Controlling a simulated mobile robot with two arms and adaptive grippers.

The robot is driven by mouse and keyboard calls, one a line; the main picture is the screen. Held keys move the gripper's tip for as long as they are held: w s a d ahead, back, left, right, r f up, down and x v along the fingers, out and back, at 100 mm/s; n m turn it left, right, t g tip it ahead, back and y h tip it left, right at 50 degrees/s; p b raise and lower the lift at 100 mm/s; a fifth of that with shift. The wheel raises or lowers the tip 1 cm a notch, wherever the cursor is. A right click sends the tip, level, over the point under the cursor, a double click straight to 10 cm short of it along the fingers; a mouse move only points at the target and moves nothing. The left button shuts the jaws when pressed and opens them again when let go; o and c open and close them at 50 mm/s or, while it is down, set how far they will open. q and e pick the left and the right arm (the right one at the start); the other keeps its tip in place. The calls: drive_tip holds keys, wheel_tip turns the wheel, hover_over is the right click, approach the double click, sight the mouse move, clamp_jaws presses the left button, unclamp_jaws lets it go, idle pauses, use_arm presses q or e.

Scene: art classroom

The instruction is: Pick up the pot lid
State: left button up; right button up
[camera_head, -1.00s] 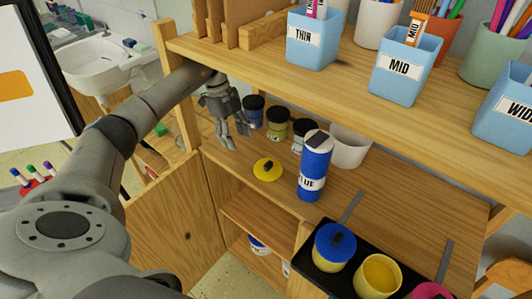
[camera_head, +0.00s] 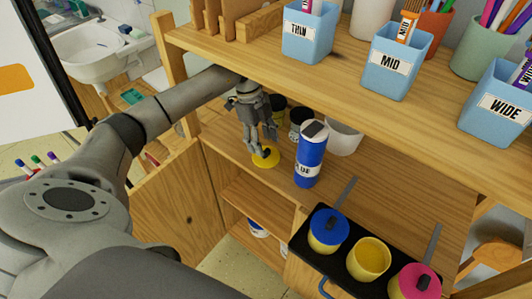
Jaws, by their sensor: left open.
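The pot lid (camera_head: 266,162) is a flat yellow disc with a dark knob, lying on the wooden shelf in the head view. My left gripper (camera_head: 263,151) is open, pointing down at the lid, with its fingertips over or around the knob; whether they touch it cannot be told. The fingers partly hide the lid and its knob. An open yellow pot (camera_head: 369,262) without a lid stands in the black tray (camera_head: 337,272), between a blue-lidded pot (camera_head: 329,231) and a pink-lidded pot (camera_head: 415,284). My right gripper is not in view.
A blue bottle (camera_head: 311,157) stands close to the right of the lid. Small jars (camera_head: 299,122) and a white container (camera_head: 343,137) stand behind. Bare shelf lies right of the bottle.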

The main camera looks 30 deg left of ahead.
sight(266, 151)
use_arm(q)
drive_tip(key=x, duration=0.2)
drive_tip(key=shift+d+f, duration=0.25)
drive_tip(key=shift+f, duration=0.3)
drive_tip(key=c, duration=0.8)
drive_tip(key=shift+r, duration=0.15)
drive_tip(key=shift+c, duration=0.2)
